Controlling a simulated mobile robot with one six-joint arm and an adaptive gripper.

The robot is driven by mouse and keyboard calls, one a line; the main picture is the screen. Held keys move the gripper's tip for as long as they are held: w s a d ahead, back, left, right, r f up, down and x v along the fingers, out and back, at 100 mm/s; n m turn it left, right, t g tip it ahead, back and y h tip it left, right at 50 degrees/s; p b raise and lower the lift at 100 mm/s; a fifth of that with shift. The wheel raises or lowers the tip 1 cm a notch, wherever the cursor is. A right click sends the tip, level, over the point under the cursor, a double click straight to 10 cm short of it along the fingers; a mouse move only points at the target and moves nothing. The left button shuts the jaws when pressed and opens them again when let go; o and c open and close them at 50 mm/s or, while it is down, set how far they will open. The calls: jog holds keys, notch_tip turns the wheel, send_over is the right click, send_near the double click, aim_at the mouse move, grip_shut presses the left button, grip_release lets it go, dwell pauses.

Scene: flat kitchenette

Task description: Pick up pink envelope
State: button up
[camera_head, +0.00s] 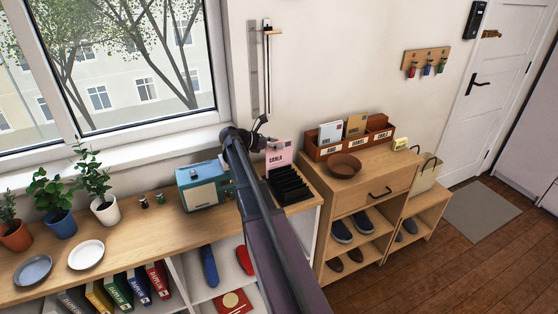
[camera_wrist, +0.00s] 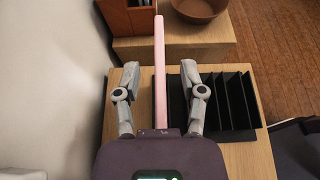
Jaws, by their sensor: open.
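The pink envelope (camera_head: 279,157) stands upright at the black slotted rack (camera_head: 290,186) and has dark lettering that looks like "CARLA". In the wrist view the envelope (camera_wrist: 160,45) is seen edge-on as a thin pink strip, just left of the rack's visible dividers (camera_wrist: 224,98). My gripper (camera_wrist: 159,72) is open, with one finger on each side of the envelope. Gaps show between the fingers and the envelope. In the head view my gripper (camera_head: 268,143) is beside the envelope's upper left. The envelope's lower edge is hidden, so I cannot tell how it sits in the rack.
A teal radio (camera_head: 203,188) stands left of the rack. To the right, a wooden cabinet holds a brown bowl (camera_head: 345,165) and a reddish-brown letter organizer (camera_head: 328,145) with envelopes. A vertical rail (camera_head: 267,70) is on the wall behind. Potted plants and plates stand farther left.

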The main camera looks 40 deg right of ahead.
grip_shut()
dwell(0.3)
jog(key=shift+r, duration=0.15)
notch_tip(320, 180, up, 10)
jog(key=p, duration=1)
jog(key=shift+s, duration=0.1)
dwell(1.0)
